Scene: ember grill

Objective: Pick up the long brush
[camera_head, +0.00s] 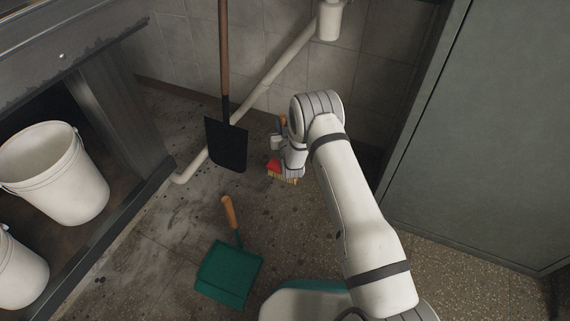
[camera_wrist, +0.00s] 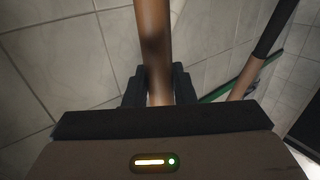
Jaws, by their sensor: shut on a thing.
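The long brush shows in the head view as a red head with yellow bristles (camera_head: 276,166), low in front of the tiled back wall, just beneath my gripper (camera_head: 280,143). A bit of blue and orange shows just above the gripper; my arm hides much of the rest. In the wrist view a brown handle (camera_wrist: 153,40) runs from the top edge down between the dark fingers of my gripper (camera_wrist: 160,87). The gripper is shut on this handle. I cannot tell whether the bristles touch the floor.
A black shovel (camera_head: 226,145) with a long brown handle stands left of the brush, close to a slanting pipe (camera_head: 272,75). A green dustpan (camera_head: 229,274) lies on the floor in front. White buckets (camera_head: 58,170) stand at left; a grey cabinet (camera_head: 480,130) stands at right.

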